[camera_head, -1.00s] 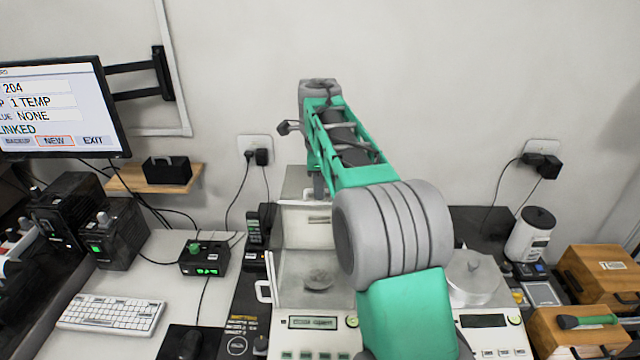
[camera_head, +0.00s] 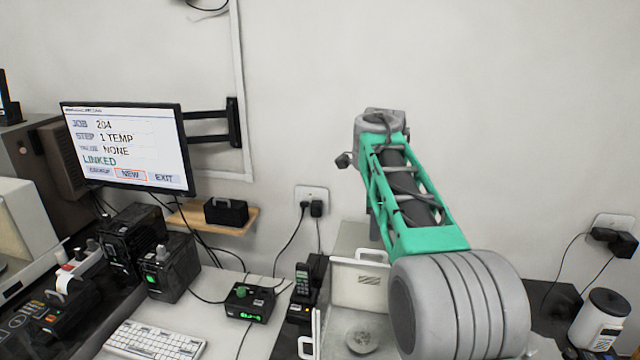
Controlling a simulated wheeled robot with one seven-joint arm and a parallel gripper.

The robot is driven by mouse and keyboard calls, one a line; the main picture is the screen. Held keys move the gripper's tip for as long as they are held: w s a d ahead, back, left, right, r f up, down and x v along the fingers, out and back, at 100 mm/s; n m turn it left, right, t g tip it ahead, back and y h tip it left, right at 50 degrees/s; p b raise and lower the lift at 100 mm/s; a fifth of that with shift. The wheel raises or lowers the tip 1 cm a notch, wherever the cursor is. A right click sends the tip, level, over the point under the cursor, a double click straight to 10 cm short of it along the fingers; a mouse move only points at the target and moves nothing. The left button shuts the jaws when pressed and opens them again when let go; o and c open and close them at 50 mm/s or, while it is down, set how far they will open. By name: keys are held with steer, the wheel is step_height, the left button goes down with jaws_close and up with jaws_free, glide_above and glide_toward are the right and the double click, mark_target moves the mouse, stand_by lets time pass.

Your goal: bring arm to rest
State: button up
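My arm, with green lattice links and a large grey ribbed joint, reaches up and forward from the lower right in the head view. Its far end rises against the wall above the bench. The fingers of my gripper do not show; the far end of the arm hides them or they lie out of sight behind it. No held object can be seen.
A weighing device with a white draft shield (camera_head: 357,284) stands below my arm. A monitor (camera_head: 127,148) on a wall bracket, a small shelf (camera_head: 240,219), a black box with a green knob (camera_head: 249,302) and a keyboard (camera_head: 154,341) are left. A white canister (camera_head: 599,322) is right.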

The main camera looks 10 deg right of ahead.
steer(key=s+a+f+n, duration=0.3)
steer(key=s+f+n, duration=0.1)
steer(key=s+n, duration=0.3)
steer(key=s+a+f+n+t, duration=0.1)
steer(key=s+a+f+n, duration=0.2)
steer(key=s+n, duration=0.4)
steer(key=s+a+f+n+t, duration=0.1)
steer(key=s+a+f+n, duration=0.2)
steer(key=s+n, duration=0.5)
steer(key=shift+s+a+f+y, duration=0.4)
steer(key=shift+s+f, duration=0.4)
steer(key=shift+s, duration=0.4)
steer(key=shift+d, duration=0.1)
